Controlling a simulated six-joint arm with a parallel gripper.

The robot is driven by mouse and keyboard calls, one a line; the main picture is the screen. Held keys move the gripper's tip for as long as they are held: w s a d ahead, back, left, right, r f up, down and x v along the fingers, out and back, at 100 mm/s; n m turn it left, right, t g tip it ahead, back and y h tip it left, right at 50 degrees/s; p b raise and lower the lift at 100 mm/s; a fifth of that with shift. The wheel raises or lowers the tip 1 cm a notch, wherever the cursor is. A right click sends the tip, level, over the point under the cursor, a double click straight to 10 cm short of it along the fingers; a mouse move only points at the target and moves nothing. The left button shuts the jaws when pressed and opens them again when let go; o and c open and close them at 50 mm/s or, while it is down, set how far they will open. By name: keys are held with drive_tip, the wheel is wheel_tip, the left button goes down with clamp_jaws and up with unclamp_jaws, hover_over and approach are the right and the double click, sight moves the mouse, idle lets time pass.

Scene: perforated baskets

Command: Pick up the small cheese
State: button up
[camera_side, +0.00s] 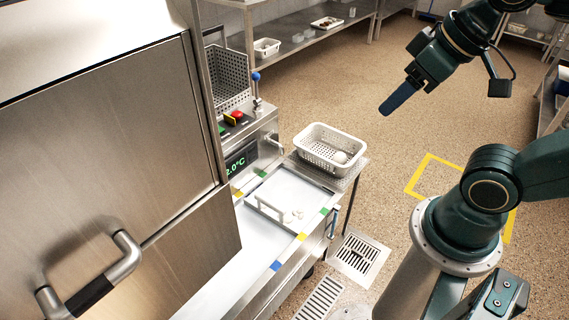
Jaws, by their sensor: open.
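Two small white pieces (293,216), which look like small cheeses, lie close together on the pale work surface of the steel counter. A larger white rounded piece (340,157) lies inside the white perforated basket (322,128) at the counter's far end. My gripper (385,111) has blue fingers and hangs in the air at the upper right, over the floor. It is open and empty, well apart from the basket and the pieces. Its fingers overlap from this side, so the gap between them is hidden.
A white bar (268,212) stands beside the small pieces. A tall steel cabinet (110,150) with a handle closes off the left. A grey perforated basket (228,78) and a red button (237,115) are behind the counter. The floor between my gripper and the basket is clear.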

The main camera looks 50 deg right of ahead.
drive_tip(key=shift+o, duration=0.3)
drive_tip(key=shift+w, duration=0.1)
drive_tip(key=w+d+f+n+g, duration=0.15)
drive_tip(key=w+n, duration=0.45)
drive_tip(key=w, duration=1)
drive_tip(key=w+d+f+n+y, duration=0.25)
drive_tip(key=w+f+n, duration=0.25)
drive_tip(key=w+f, duration=0.7)
drive_tip(key=w+d+f+n+g, duration=0.15)
drive_tip(key=w+f, duration=0.25)
drive_tip(key=f, duration=0.4)
drive_tip(key=w+d+f+n, duration=0.2)
drive_tip(key=w+f+n, duration=0.1)
drive_tip(key=f, duration=0.5)
wheel_tip(320, 180, down, 19)
drive_tip(key=d+n+y, duration=0.1)
drive_tip(key=n+y, duration=0.1)
drive_tip(key=n, duration=0.1)
drive_tip(key=shift+s+d+n, duration=0.35)
drive_tip(key=shift+s, duration=0.05)
